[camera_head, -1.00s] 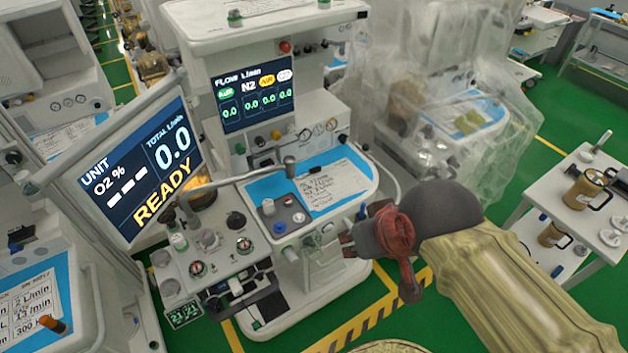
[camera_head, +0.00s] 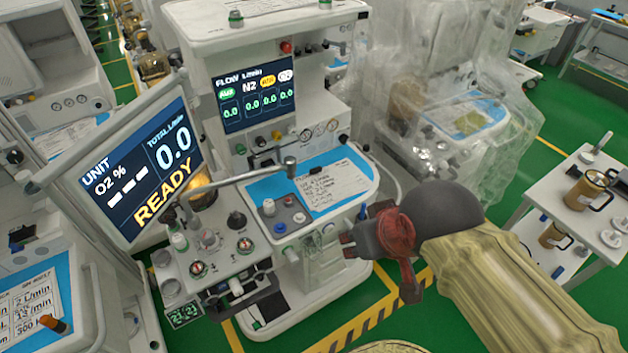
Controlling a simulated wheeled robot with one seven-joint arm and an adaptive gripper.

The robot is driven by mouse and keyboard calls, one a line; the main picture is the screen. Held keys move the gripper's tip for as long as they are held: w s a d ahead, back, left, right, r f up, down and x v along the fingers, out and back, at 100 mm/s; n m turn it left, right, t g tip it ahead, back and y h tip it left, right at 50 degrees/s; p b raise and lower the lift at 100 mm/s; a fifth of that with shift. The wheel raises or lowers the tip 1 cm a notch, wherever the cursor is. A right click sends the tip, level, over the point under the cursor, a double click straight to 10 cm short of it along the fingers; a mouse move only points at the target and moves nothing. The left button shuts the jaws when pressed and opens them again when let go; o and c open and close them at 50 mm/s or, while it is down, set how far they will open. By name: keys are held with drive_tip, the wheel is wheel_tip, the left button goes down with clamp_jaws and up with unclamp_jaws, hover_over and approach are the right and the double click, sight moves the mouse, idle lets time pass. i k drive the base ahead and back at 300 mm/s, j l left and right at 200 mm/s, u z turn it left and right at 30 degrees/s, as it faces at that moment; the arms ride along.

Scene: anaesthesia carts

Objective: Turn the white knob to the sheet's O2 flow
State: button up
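The anaesthesia cart's flow screen (camera_head: 255,96) shows an AIR label, N2, an amber label and a white label, with green 0.0 readings. A row of small knobs sits below it: a green one (camera_head: 240,149), dark ones and an orange-yellow one (camera_head: 276,134). The white knob (camera_head: 291,129) seems to be at the row's right end, hard to tell from the white panel. The handwritten sheet (camera_head: 330,186) lies on the blue worktop; its writing is too small to read. My gripper (camera_head: 346,246) hangs in front of the cart, apart from knob and sheet. Its finger opening is unclear.
A tilted monitor (camera_head: 135,170) reading READY stands left, with a jointed metal arm (camera_head: 240,178) crossing before the worktop. A plastic-covered cart (camera_head: 440,100) stands behind right. A white trolley (camera_head: 570,210) with gold-coloured canisters is at far right. Green floor is free between.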

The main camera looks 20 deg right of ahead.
sight(292, 130)
drive_tip(key=i+j+z, duration=0.1)
drive_tip(key=i+j, duration=0.4)
drive_tip(key=j, duration=0.2)
drive_tip(key=i+j+z, duration=0.15)
drive_tip(key=j, duration=0.25)
drive_tip(key=i, duration=0.05)
